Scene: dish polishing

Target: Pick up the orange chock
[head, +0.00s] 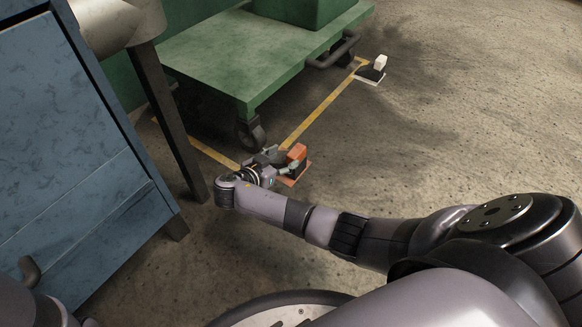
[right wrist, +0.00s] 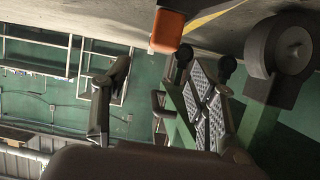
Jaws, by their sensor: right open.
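The orange chock (head: 297,152) stands on a reddish pad (head: 294,174) on the floor, near the caster of the green cart. My right gripper (head: 278,157) is low beside it, on its left in the head view. In the right wrist view the orange block (right wrist: 167,31) shows at the top, just beyond the fingertips and roughly between the two fingers of the open gripper (right wrist: 155,72). The gripper holds nothing. Whether a finger touches the chock cannot be told. My left gripper is out of view.
The green cart (head: 235,52) with its caster (head: 250,132) stands just behind the gripper. A blue cabinet (head: 75,150) and a dark table leg (head: 175,120) are at the left. A white block (head: 380,61) sits on a pad farther back. Floor at the right is clear.

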